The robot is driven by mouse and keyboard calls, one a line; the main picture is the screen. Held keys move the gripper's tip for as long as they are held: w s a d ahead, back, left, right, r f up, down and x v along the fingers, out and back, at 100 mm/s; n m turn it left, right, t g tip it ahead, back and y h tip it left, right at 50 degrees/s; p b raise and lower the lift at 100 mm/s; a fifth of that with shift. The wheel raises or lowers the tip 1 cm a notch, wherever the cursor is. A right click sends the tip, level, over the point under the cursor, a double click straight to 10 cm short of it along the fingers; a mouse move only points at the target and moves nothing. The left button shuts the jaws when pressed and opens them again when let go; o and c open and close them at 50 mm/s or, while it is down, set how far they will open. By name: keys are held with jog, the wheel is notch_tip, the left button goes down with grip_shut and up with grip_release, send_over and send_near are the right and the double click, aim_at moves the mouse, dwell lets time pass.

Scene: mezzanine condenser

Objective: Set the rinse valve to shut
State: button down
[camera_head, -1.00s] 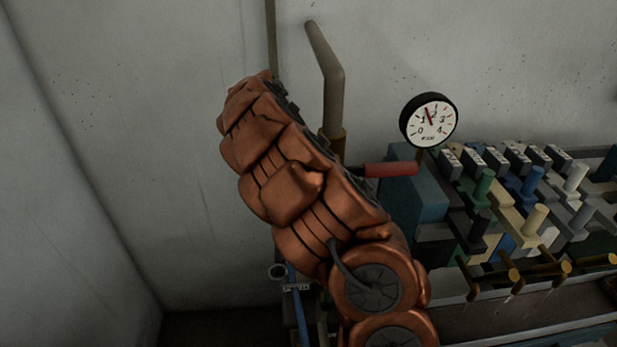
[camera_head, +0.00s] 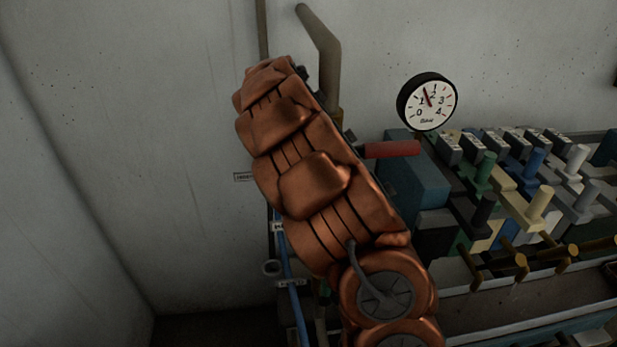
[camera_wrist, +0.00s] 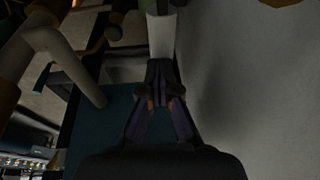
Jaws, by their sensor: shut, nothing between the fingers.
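A red-handled lever (camera_head: 390,149) sticks out to the right of the brass-collared grey pipe in the head view. It lies about level, below and left of the gauge. In the head view my gripper is hidden behind the arm.
A round gauge (camera_head: 427,101) stands above a blue block (camera_head: 416,178). Rows of coloured pegged blocks (camera_head: 538,205) fill the right. A grey pipe (camera_head: 323,55) rises behind my arm. A blue hose (camera_head: 291,290) hangs at lower left. The left wall is bare.

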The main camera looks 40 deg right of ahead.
jog(key=d+b+v, duration=0.1)
jog(key=b+v, duration=0.1)
jog(key=v, duration=1.1)
jog(key=shift+s+d+r, duration=0.2)
jog(key=shift+s+r, duration=0.4)
jog(key=shift+s, duration=0.1)
